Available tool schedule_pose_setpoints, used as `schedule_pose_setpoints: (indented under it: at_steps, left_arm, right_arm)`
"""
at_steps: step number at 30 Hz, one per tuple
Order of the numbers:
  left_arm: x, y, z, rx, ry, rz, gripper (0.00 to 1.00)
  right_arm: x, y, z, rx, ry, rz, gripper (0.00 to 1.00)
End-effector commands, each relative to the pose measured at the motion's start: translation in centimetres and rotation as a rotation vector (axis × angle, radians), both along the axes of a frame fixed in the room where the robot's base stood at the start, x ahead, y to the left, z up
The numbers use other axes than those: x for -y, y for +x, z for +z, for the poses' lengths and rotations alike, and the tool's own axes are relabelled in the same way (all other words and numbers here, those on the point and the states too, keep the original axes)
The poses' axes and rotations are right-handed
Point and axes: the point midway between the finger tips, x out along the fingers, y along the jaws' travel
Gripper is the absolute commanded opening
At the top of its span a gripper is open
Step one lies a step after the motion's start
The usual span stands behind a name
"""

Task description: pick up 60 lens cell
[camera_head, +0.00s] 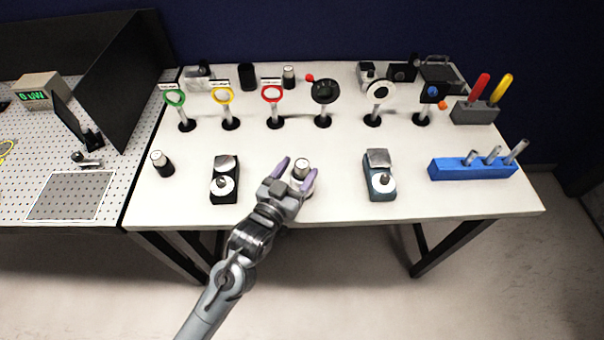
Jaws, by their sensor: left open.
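Three ringed lens cells stand on posts along the middle of the white table: a green one (175,97), a yellow one (223,95) and a red one (272,93). Small white labels sit above them, too small to read, so I cannot tell which is the 60. My left gripper (296,171) is open near the table's front, its purple fingers pointing away from me. A small dark cylinder with a pale top (302,164) shows between its fingers; I cannot tell whether they touch it. My right gripper is not in view.
Two dark devices with round dials (225,184) (381,182) flank the gripper. A blue rack (450,171) with metal posts is at right, and a grey holder (473,112) with red and yellow handles behind it. A black cylinder (163,165) stands front left. More mounts line the back.

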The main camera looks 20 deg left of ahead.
Motion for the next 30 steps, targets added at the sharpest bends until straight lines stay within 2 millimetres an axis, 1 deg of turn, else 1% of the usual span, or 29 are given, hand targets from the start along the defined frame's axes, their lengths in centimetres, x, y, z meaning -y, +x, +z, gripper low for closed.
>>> schedule_pose_setpoints:
  at_steps: [1, 3, 6, 9, 15, 26, 27, 30]
  left_arm:
    - [0.2, 0.8, 0.0, 0.002, 0.0, 0.0, 0.67]
    - [0.2, 1.5, 0.0, 0.0, 0.0, 0.0, 0.67]
    - [0.3, 2.3, 0.0, -0.001, -0.001, 0.0, 0.67]
    - [0.3, 2.6, 0.0, 0.0, -0.001, 0.0, 0.67]
    - [0.3, 2.6, 0.0, -0.001, 0.0, 0.0, 0.67]
    - [0.3, 2.6, 0.0, -0.001, 0.0, 0.0, 0.12]
    - [0.3, 2.6, 0.0, 0.0, 0.0, 0.0, 0.09]
    - [0.3, 2.6, 0.0, 0.0, 0.0, 0.0, 0.09]
  right_arm:
    - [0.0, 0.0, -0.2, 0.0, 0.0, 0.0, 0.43]
    - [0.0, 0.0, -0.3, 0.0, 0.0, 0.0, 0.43]
    - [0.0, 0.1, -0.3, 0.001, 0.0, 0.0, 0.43]
    - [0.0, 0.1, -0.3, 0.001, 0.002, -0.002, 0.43]
    - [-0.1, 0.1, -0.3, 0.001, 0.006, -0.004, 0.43]
    - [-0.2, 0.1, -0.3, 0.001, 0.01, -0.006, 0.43]
    - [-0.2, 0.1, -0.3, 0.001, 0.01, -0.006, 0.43]
    - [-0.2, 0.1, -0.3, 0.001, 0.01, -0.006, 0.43]
